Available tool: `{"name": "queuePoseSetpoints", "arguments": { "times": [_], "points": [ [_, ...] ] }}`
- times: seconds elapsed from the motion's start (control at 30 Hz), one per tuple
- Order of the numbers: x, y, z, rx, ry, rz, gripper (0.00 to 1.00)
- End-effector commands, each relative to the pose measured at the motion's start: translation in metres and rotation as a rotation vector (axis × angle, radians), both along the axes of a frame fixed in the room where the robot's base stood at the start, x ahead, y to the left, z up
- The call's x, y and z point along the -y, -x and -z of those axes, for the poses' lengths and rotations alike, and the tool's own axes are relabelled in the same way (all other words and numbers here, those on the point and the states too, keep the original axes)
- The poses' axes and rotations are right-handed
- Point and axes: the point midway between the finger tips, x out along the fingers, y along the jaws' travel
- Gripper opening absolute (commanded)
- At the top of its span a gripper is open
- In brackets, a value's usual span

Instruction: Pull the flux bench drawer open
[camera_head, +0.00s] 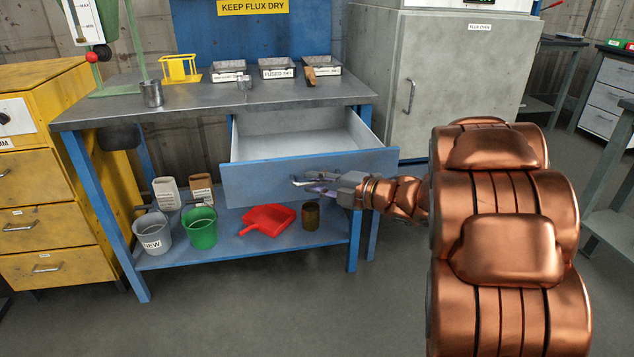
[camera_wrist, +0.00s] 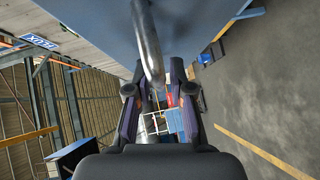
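The flux bench drawer (camera_head: 310,176) has a blue front and a grey inside. It stands pulled well out of the bench (camera_head: 100,112), and its inside looks empty. My gripper (camera_head: 312,186) is at the drawer front, around the metal handle (camera_head: 298,181). In the wrist view the handle bar (camera_wrist: 148,42) runs between the two fingers of my gripper (camera_wrist: 157,72). The fingers are apart, with a visible gap between the bar and the right finger. Contact with the left finger cannot be told. The drawer front (camera_wrist: 100,25) fills the upper part of that view.
The bench top holds several small trays, a metal cup (camera_head: 151,94) and a yellow rack (camera_head: 179,69). The lower shelf holds a green bucket (camera_head: 199,229), a white bucket (camera_head: 153,234) and a red dustpan (camera_head: 268,219). A yellow cabinet (camera_head: 40,175) stands left. The floor in front is clear.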

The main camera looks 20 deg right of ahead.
Motion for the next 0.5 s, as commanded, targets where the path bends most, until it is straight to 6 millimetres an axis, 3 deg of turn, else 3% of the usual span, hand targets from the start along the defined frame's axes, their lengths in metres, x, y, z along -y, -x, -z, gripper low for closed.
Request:
{"name": "queuePoseSetpoints", "arguments": {
  "times": [0.1,0.5],
  "points": [
    [0.0006,-0.0001,-0.0004,0.001,0.000,0.001,0.36],
    [0.0027,0.0024,-0.0014,0.001,0.001,0.002,0.36]
  ]
}}
